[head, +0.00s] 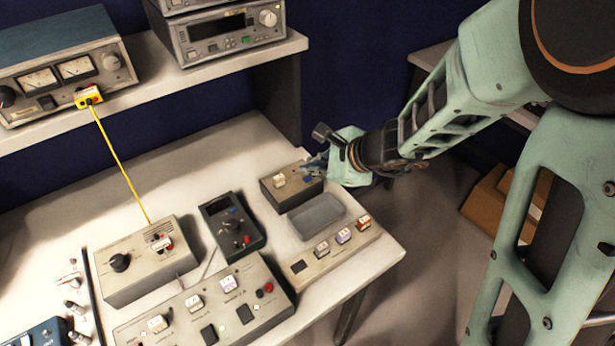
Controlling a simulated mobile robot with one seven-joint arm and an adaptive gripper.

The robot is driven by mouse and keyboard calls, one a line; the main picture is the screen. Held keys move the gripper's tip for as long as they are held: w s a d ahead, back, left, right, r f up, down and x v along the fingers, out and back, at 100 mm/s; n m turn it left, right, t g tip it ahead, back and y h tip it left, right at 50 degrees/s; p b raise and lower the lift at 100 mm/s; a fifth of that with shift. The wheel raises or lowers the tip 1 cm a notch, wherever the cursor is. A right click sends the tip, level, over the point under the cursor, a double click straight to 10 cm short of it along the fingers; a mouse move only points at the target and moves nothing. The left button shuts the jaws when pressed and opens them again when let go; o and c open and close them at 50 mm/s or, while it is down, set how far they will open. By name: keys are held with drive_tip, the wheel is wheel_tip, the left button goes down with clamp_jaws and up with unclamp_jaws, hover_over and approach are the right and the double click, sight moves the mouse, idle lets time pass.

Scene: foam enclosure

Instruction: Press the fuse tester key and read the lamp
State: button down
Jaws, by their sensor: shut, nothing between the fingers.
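A small grey box (290,197), which looks like the fuse tester, stands at the far right part of the bench. A white labelled piece (279,181) sits on its top at the left. My gripper (312,167) reaches in from the right and is shut and empty. Its fingertips are at the right part of the box top; I cannot tell whether they touch it. The fingers partly cover that area, so the key is not clear. I cannot make out a lit lamp on the box.
A grey panel (365,246) with a recessed tray and several labelled pieces lies in front of the box. A dark meter (215,213), a knob box (147,284) and a larger panel (275,317) stand to the left. A shelf (180,78) with instruments runs behind.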

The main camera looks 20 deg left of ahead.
drive_tip(key=shift+f, duration=0.15)
drive_tip(key=shift+f+b, duration=0.3)
drive_tip(key=shift+b, duration=0.35)
drive_tip(key=shift+f+b, duration=0.35)
drive_tip(key=shift+b, duration=0.1)
idle(0.4)
drive_tip(key=shift+r, duration=0.15)
drive_tip(key=shift+r+p, duration=0.5)
drive_tip(key=shift+r, duration=0.1)
wheel_tip(320, 180, up, 5)
drive_tip(key=p, duration=0.4)
drive_tip(key=shift+r, duration=0.1)
idle(1.4)
